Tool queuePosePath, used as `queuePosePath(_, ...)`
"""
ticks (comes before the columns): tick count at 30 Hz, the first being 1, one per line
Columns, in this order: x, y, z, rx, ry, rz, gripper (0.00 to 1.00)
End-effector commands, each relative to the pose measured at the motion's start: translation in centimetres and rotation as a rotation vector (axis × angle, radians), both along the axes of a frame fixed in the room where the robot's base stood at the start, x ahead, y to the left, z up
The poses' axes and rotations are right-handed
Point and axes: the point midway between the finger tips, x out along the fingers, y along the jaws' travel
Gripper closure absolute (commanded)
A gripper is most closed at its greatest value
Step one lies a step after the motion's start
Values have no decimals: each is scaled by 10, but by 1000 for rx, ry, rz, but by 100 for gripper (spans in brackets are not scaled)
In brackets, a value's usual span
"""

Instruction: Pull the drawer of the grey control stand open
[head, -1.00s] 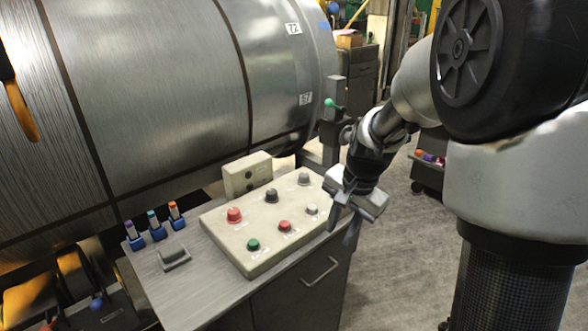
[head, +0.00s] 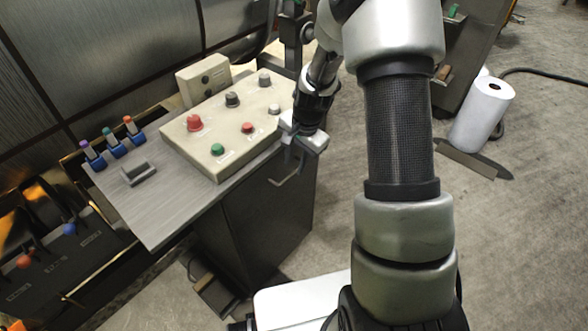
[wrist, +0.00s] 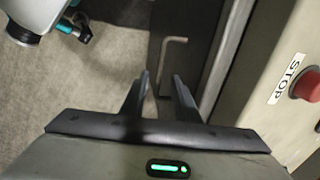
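The grey control stand (head: 160,205) stands left of centre in the head view, with a beige button panel on top. Its dark front (head: 262,225) carries a bar handle (head: 287,178) near the upper edge. The front looks shut; drawer seams are too dark to make out. In the wrist view the handle (wrist: 166,62) is a pale bent bar beyond the fingertips, roughly in line with the gap. My gripper (wrist: 160,82) is open and empty, its two fingers apart. In the head view my gripper (head: 290,158) hangs at the panel's right edge, just above the handle, and partly covers it.
The beige button panel (head: 205,150) lies close beside my gripper; its red stop button (wrist: 308,86) shows at right in the wrist view. A large metal cylinder (head: 90,55) is behind the stand. A white roll (head: 482,112) stands at right. Floor before the stand's front is partly clear.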

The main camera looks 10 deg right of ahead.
Motion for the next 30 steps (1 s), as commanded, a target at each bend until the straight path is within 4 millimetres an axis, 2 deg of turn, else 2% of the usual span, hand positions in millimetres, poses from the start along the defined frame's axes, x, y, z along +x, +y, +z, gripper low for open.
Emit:
queuePosePath(1,1,1,-10,0,3,0,72)
queuePosePath(6,3,3,-27,1,2,0,72)
queuePosePath(17,5,4,-31,1,-1,0,72)
queuePosePath(22,5,4,-31,0,0,0,97)
queuePosePath(23,5,4,-31,0,0,0,100)
queuePosePath(30,5,4,-31,0,0,0,100)
